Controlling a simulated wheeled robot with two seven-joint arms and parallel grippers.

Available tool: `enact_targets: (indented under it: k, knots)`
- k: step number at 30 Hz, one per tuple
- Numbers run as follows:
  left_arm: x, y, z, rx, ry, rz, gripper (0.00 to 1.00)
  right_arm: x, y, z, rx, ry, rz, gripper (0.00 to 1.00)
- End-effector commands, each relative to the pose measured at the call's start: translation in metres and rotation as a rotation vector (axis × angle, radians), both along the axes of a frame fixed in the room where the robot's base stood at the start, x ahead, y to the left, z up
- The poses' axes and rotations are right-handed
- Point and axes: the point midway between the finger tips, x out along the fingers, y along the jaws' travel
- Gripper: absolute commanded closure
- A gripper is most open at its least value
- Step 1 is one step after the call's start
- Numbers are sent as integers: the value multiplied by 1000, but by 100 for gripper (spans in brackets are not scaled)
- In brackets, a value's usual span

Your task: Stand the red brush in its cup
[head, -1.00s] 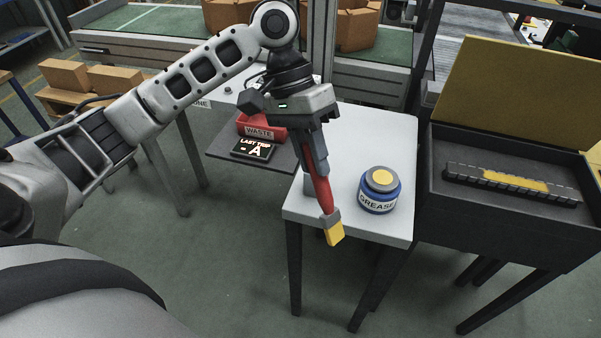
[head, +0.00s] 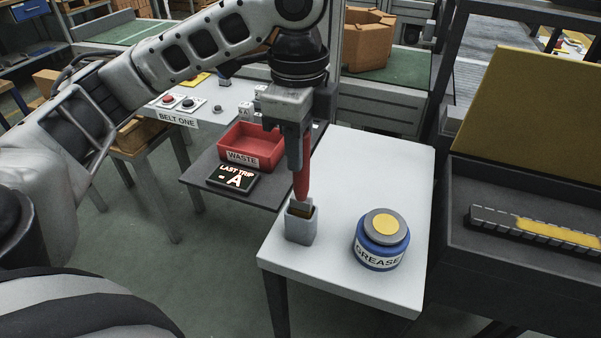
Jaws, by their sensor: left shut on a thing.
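My left gripper (head: 300,158) points down and is shut on the handle of the red brush (head: 301,185). The brush is close to upright. The grey square cup (head: 301,231) stands on the white table (head: 345,292), directly below the gripper. The brush's lower end is at the cup's mouth and seems to reach inside it, with a little yellow-brown showing within the rim. Its bristles are mostly hidden by the cup wall. I cannot tell whether the brush touches the cup's bottom. My right gripper is not in view.
A blue grease jar (head: 380,242) stands right of the cup, with bare table between. A red waste bin (head: 251,141) and a small sign (head: 234,178) sit on a dark shelf at left. A dark open case (head: 520,250) with a yellow lid stands at right.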

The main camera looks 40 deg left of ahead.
Motion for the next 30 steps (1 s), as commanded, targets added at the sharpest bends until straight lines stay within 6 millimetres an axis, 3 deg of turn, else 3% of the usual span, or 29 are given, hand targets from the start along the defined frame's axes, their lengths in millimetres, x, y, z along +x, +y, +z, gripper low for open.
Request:
enact_targets:
  k: [8,19,20,21,30]
  knots:
    - [-1,0,-36,1,3,-1,100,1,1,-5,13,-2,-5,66]
    - [-1,0,-39,-1,3,-1,100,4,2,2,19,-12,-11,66]
    - [-1,0,-39,0,2,-1,70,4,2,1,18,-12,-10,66]
    - [-1,0,-39,0,2,-1,59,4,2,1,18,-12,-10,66]
    - [0,0,-38,0,1,0,57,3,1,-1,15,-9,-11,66]
